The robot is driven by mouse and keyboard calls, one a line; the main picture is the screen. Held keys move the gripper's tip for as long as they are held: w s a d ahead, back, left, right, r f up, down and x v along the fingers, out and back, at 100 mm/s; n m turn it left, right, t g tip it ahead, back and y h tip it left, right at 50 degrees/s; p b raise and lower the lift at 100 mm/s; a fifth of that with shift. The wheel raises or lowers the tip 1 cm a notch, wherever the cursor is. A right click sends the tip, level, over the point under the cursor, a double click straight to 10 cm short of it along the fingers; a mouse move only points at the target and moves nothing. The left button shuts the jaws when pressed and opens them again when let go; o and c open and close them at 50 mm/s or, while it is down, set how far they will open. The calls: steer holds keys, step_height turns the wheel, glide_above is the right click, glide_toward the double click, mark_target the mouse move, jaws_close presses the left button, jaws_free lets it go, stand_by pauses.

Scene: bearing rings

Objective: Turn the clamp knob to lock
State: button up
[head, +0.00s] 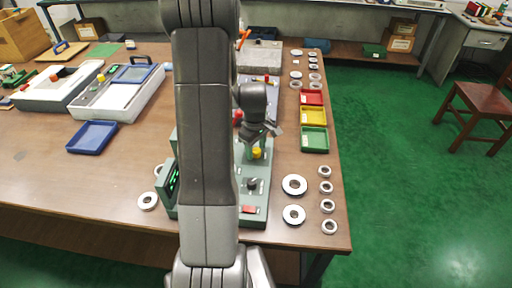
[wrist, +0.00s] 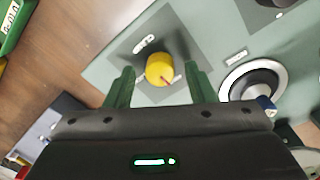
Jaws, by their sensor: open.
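The yellow knob (wrist: 159,68) with a red pointer line sits on a dark square plate on the grey-green machine panel (wrist: 110,62). In the wrist view the pointer runs toward the lower right. The knob also shows in the head view (head: 257,154), below my gripper. My gripper (wrist: 161,77) is open, with one green finger on each side of the knob and a gap on both sides. Whether the fingertips are down at knob height I cannot tell. The labels on the panel are too small to read.
A black knob (head: 252,183) and a red button (head: 249,209) sit nearer on the panel. Bearing rings (head: 294,185) lie to the right. Red, yellow (head: 313,117) and green trays stand right of the machine. A blue tray (head: 92,137) lies left. My arm hides part of the machine.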

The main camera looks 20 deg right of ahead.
steer(key=shift+f, duration=0.2)
steer(key=c, duration=1)
